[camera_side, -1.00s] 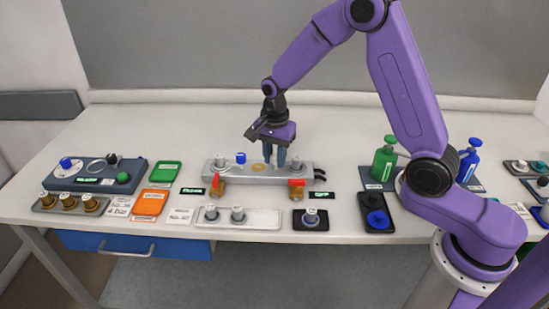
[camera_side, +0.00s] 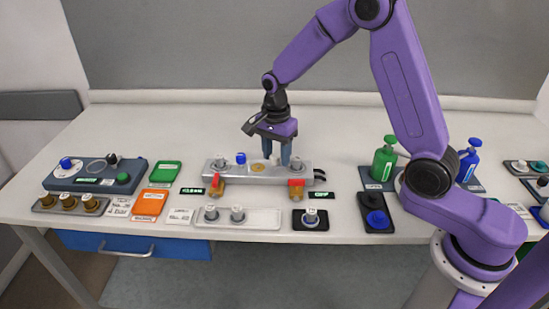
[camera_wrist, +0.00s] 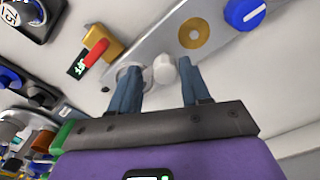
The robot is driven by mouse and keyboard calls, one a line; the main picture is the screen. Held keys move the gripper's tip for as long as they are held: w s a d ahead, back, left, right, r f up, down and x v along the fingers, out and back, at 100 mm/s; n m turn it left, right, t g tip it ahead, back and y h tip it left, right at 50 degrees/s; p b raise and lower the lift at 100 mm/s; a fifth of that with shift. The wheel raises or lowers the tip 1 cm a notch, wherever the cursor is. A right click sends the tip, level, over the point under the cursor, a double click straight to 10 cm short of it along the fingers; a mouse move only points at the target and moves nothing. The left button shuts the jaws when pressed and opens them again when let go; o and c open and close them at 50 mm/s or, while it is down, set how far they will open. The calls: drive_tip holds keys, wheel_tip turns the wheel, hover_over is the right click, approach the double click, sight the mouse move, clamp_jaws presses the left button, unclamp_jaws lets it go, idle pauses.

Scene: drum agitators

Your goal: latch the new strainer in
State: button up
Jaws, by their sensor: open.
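My gripper (camera_side: 277,158) is open over the right part of a silver manifold bar (camera_side: 240,179). In the wrist view its two blue fingers (camera_wrist: 160,80) stand apart, with a small white knob (camera_wrist: 164,70) between them. A round metal fitting (camera_wrist: 130,73) is partly hidden by one finger. In the side view a metal cap (camera_side: 297,163) sits at the bar's right end, beside the fingers. A similar cap (camera_side: 220,162) is at the left end. Whether the fingers touch the knob, and whether the strainer is latched, I cannot tell.
A red-handled valve (camera_side: 297,182) and another one (camera_side: 215,181) stick out at the bar's front. A blue knob (camera_side: 241,158) and a brass disc (camera_side: 258,167) are on its top. A pale tray (camera_side: 262,218) with two metal parts lies in front. Green bottle (camera_side: 384,158) stands right.

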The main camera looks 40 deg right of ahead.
sight(276, 157)
drive_tip(key=shift+r, duration=2.35)
drive_tip(key=shift+w, duration=0.1)
drive_tip(key=shift+a, duration=0.1)
drive_tip(key=shift+s+a+r+n, duration=0.1)
drive_tip(key=shift+s+a+n, duration=0.1)
drive_tip(key=shift+n, duration=0.1)
drive_tip(key=s+d+r+n, duration=0.1)
drive_tip(key=s+r+n, duration=0.1)
drive_tip(key=s+n, duration=1.1)
drive_tip(key=s+r+n, duration=0.1)
drive_tip(key=s+n, duration=1.3)
drive_tip(key=s, duration=0.5)
drive_tip(key=shift+d+r+y, duration=0.3)
drive_tip(key=shift+d+r, duration=0.1)
